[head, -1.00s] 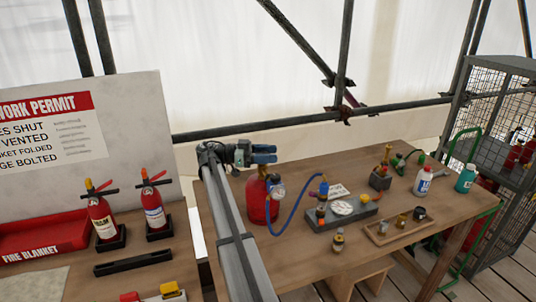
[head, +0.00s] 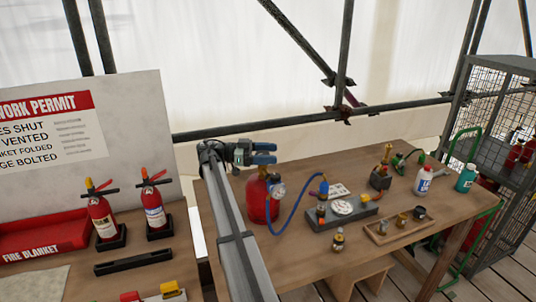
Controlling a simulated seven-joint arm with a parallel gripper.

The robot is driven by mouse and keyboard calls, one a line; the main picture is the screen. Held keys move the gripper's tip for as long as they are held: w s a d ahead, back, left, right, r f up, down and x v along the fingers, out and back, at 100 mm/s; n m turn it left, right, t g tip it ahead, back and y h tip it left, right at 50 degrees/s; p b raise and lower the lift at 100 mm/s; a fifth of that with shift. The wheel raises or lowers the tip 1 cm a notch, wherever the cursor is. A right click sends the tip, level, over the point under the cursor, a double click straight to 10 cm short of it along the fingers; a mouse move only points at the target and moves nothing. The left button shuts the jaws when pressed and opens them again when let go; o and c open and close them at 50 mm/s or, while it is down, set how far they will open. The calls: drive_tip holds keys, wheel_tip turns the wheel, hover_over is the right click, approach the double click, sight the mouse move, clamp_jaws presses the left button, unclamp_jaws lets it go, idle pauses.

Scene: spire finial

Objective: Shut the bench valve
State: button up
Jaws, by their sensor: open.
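My gripper (head: 264,153) is open and empty, its fingers pointing right, above the red gas cylinder (head: 258,200) on the wooden bench (head: 300,166). The cylinder has a gauge (head: 277,190) and a blue hose (head: 298,208) running to a grey block (head: 318,222) with a round white dial plate (head: 342,207). A blue-topped fitting (head: 322,190) stands on the block at the hose end. A brass fitting (head: 386,154) stands on a dark block further back. I cannot tell which fitting is the bench valve. The arm and gripper hide part of the cylinder's top.
A wooden tray (head: 377,238) of small fittings, a small brass-topped fitting (head: 338,238), a white bottle (head: 423,183) and a teal bottle (head: 466,180) share the bench. Two fire extinguishers (head: 103,215) stand on the left table. A wire cage (head: 497,120) is at right.

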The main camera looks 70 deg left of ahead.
drive_tip(key=v, duration=0.7)
drive_tip(key=shift+s, duration=0.2)
drive_tip(key=shift+a, duration=0.1)
drive_tip(key=s+d+n+t+y, duration=0.1)
drive_tip(key=s+d+n+y, duration=0.1)
drive_tip(key=s+d+y, duration=0.35)
drive_tip(key=w+a+n+y, duration=0.1)
drive_tip(key=w, duration=0.3)
drive_tip(key=w+a+n+y, duration=0.1)
drive_tip(key=w, duration=0.3)
drive_tip(key=w+a+n+y, duration=0.1)
drive_tip(key=w+n+y, duration=0.1)
drive_tip(key=w, duration=0.2)
drive_tip(key=shift+w+a+f, duration=0.1)
drive_tip(key=shift+w+a, duration=0.2)
drive_tip(key=shift+w, duration=0.05)
idle(0.3)
